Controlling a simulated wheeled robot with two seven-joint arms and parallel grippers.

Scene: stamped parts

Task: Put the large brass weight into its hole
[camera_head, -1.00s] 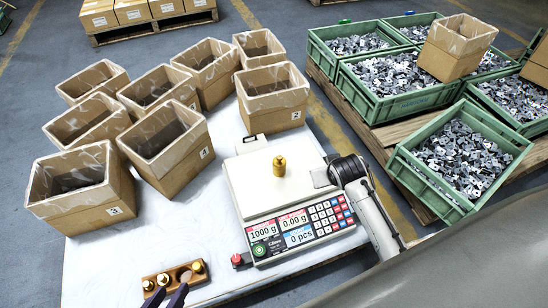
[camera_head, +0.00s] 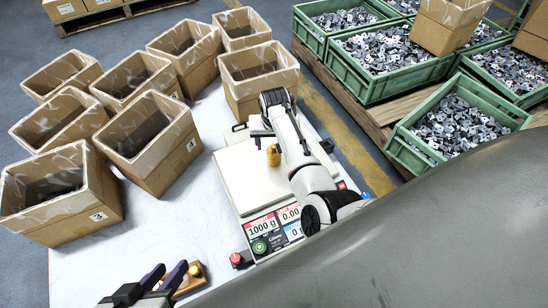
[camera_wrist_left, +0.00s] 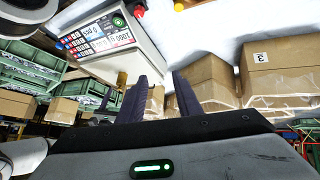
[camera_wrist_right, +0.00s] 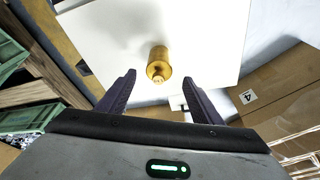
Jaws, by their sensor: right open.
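The large brass weight (camera_head: 273,155) stands on the pale pan of the counting scale (camera_head: 237,182). My right gripper is open around or just short of the weight; in the right wrist view its fingers (camera_wrist_right: 158,78) are on either side of the weight (camera_wrist_right: 158,62), with visible gaps. In the head view my right arm partly hides the pan. The wooden weight block (camera_head: 200,283) lies at the bottom, mostly hidden behind my left gripper (camera_head: 170,270); a smaller brass weight (camera_head: 195,268) shows in it. The left gripper is open and empty; its fingers (camera_wrist_left: 158,80) also show in the left wrist view.
Open cardboard boxes (camera_head: 60,210) with liners stand left of and behind the scale on the white table top (camera_head: 180,210). Green crates (camera_head: 440,165) of stamped parts stand on a pallet to the right. A grey curved surface covers the lower right.

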